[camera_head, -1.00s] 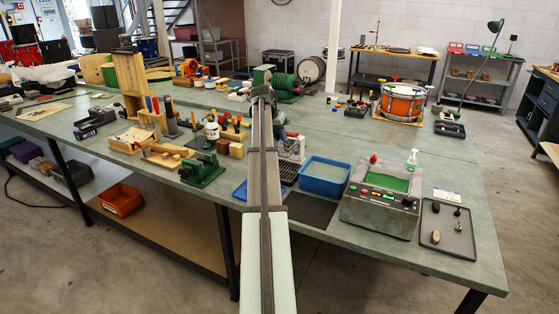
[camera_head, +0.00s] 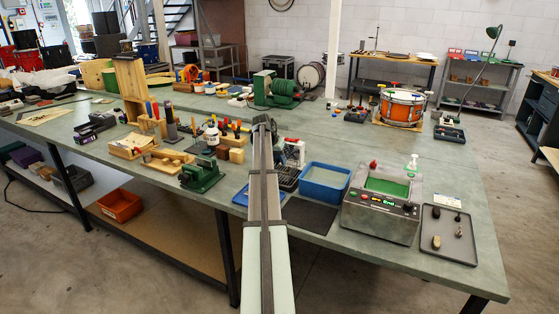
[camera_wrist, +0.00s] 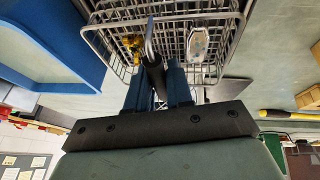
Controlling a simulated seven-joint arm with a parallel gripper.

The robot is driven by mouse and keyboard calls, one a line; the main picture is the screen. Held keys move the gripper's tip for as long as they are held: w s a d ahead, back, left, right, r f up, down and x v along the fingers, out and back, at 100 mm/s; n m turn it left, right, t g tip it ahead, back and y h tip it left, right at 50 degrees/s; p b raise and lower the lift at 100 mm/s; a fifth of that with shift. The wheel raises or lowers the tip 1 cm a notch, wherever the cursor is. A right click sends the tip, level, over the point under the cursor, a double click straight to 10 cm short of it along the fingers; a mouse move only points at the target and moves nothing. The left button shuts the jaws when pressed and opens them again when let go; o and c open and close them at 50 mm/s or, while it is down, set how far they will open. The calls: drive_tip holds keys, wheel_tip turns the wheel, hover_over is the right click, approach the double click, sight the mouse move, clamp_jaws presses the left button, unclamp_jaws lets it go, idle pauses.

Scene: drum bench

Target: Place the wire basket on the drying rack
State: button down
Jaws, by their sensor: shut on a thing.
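In the wrist view my gripper (camera_wrist: 158,80) is shut on the upright handle of the wire basket (camera_wrist: 112,50). The basket is silver mesh and holds a yellow piece (camera_wrist: 132,43) and a pale metallic piece (camera_wrist: 197,44). In the head view my own arm hides the gripper and most or all of the basket. A dark ribbed rack (camera_head: 288,179), which looks like the drying rack, shows partly beside my arm, left of the blue tub (camera_head: 325,196). I cannot tell how far the basket is above it.
A grey machine with a green basin (camera_head: 388,187) stands right of the tub, with a dark tray (camera_head: 449,246) beyond it. A white stand (camera_head: 294,151) is behind the rack. A green vise (camera_head: 200,178) and wooden blocks are left of my arm. A dark mat (camera_head: 310,215) lies bare in front.

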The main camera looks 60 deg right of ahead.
drive_tip(key=shift+f, duration=0.1)
drive_tip(key=c, duration=1)
unclamp_jaws()
drive_tip(key=v, duration=1.2)
